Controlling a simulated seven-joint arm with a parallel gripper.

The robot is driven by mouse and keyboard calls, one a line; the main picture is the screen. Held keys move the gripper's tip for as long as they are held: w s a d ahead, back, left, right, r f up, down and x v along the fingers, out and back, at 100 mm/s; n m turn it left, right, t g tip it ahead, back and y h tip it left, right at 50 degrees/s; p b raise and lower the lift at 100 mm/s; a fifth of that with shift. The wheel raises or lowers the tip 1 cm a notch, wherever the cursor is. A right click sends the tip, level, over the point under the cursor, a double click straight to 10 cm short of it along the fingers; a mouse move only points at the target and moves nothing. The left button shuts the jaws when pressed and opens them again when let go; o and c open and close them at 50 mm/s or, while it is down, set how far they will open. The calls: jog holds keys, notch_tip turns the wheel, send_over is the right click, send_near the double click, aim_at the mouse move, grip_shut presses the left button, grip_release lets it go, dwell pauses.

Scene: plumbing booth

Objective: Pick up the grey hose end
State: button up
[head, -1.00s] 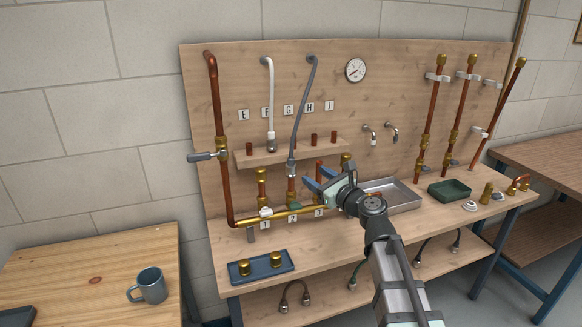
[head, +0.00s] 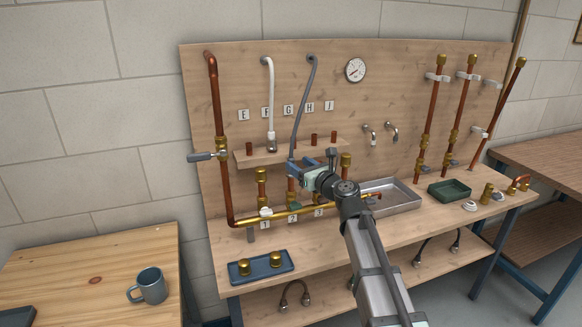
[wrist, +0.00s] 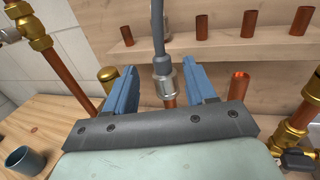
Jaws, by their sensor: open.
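The grey hose (head: 303,107) hangs down from the upper part of the wooden board. Its silver end fitting (wrist: 164,84) shows in the wrist view, above an upright copper pipe stub (wrist: 169,102); I cannot tell whether they touch. My gripper (head: 290,167) is at the lower end of the hose in the head view and hides the fitting there. In the wrist view its two blue fingers (wrist: 164,78) are open, one on each side of the fitting, with gaps showing on both sides.
A white hose (head: 270,95) hangs to the left. A wooden shelf (wrist: 215,51) with copper stubs stands behind the fingers. Brass-valved pipes flank the gripper on both sides. A horizontal brass pipe (head: 290,214) runs below. A metal tray (head: 405,203) lies to the right.

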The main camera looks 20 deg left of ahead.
aim_at(293, 161)
jog(key=shift+x, duration=2.65)
jog(key=shift+w+d, duration=0.1)
grip_shut()
